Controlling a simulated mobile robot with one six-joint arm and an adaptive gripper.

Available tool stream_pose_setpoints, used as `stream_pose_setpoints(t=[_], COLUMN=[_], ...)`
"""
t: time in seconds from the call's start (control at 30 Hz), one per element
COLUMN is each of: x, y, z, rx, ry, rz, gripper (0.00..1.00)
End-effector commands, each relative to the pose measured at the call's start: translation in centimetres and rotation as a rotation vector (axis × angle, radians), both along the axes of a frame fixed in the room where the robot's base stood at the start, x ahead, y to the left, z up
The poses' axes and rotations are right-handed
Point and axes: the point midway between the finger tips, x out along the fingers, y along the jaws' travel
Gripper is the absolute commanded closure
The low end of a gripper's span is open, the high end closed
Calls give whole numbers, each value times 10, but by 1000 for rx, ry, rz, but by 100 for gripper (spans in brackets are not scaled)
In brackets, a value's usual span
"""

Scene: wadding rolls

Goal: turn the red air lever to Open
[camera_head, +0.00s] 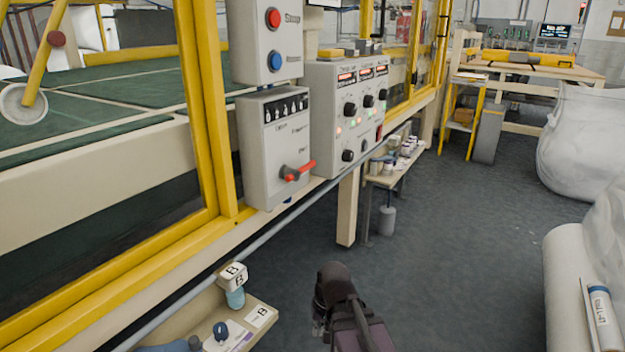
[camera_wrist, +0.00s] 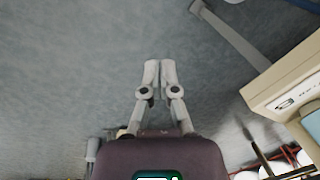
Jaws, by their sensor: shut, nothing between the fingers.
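The red air lever (camera_head: 299,171) sits low on the front of a pale grey box (camera_head: 262,152) mounted on the machine frame. It lies nearly level, its red end pointing right and slightly up. Labels around it are too small to read surely. My gripper shows in the wrist view (camera_wrist: 159,66) with its two fingers together, empty, over the grey floor. In the head view my arm's dark end is at the bottom centre, below and right of the lever and apart from it; the fingertips are hard to make out there.
A control panel (camera_head: 350,115) with knobs stands right of the lever box, and a box with red and blue buttons (camera_head: 270,42) is above it. A yellow frame post (camera_head: 206,110) is at left. A small shelf (camera_head: 250,318) with bottles juts out below. Open floor (camera_head: 455,230) lies right.

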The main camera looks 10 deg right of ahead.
Motion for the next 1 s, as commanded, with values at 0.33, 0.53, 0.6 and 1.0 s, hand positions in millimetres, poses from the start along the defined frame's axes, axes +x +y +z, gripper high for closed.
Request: stream_pose_setpoints(t=[0.33,0.53,0.6,1.0], x=[38,61,69,115], y=[29,41,44,42], z=[7,21,27,74], rx=[342,550,624,1055], ry=[-6,15,26,139], rz=[-252,-400,-451,-717], gripper=[100,100,100,100])
